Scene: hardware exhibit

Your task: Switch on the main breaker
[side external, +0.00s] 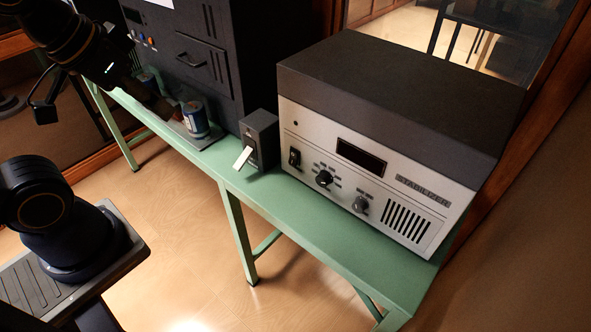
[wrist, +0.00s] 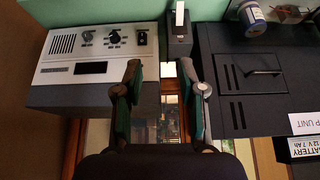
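The small dark breaker box (side external: 264,138) stands on the green bench between the stabilizer and a tall dark cabinet. Its white lever (side external: 243,157) sticks out from the front and slants downward. In the wrist view the breaker box (wrist: 180,47) is at the top centre with the white lever (wrist: 179,14) at its upper edge. My gripper (wrist: 160,68) is open and empty, its two fingers apart below the box in that picture. It does not touch the lever. In the side view my arm comes in from the upper left, and the fingertips are hard to make out.
The stabilizer (side external: 400,120), with knobs and a dark display, stands right of the breaker box. The tall cabinet (side external: 190,45) stands left of it. A blue-and-white can (side external: 195,118) sits in front of the cabinet. The bench front (side external: 300,205) is narrow; floor lies below.

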